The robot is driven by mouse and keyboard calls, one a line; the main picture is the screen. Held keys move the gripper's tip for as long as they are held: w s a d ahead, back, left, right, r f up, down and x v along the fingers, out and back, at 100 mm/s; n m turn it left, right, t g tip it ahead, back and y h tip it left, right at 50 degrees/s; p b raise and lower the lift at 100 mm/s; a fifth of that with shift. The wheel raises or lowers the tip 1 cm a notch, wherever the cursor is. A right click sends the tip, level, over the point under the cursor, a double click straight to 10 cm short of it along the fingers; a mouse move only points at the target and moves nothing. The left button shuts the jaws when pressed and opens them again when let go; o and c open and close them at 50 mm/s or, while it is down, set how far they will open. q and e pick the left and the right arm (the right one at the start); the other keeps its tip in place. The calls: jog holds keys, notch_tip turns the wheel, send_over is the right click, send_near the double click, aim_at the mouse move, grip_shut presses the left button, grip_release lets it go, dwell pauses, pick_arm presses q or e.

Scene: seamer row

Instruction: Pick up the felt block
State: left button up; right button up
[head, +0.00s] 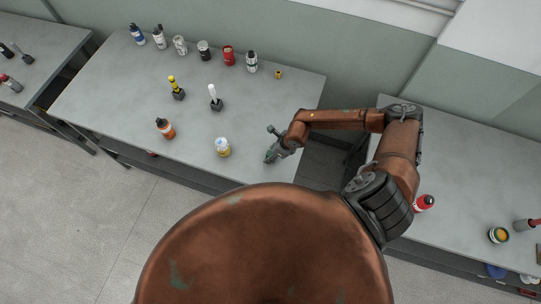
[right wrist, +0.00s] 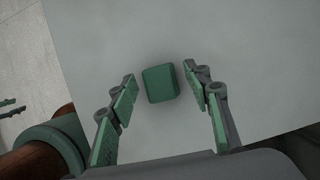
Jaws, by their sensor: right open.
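The felt block is a green, rounded cube (right wrist: 160,83) lying on the grey tabletop in the right wrist view. My right gripper (right wrist: 160,88) is open, with one green-padded finger on each side of the block and a gap to both. In the head view my right gripper (head: 271,157) is over the right front part of the middle table; I cannot make out the block there. Two thin dark-green tips (right wrist: 12,107) at the left edge of the right wrist view look like my left gripper, too small to read. The head view does not show it.
Several bottles and cans line the back. A right-hand table (head: 450,170) holds a red bottle (head: 424,203) near my arm. The tabletop around the block is clear.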

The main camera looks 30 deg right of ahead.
jog(key=shift+f, duration=0.1)
jog(key=c, duration=1)
jog(key=shift+c, duration=0.2)
jog(key=shift+r+b, duration=0.45)
jog(key=shift+r, duration=0.25)
jog(key=s+d+r+b, duration=0.2)
jog(key=s+r+b, duration=0.2)
jog(key=s+r, duration=0.7)
jog(key=s, duration=0.2)
jog(key=shift+s+d+r+b, duration=0.2)
jog(key=shift+s+r+b, duration=0.15)
jog(key=shift+b, duration=0.05)
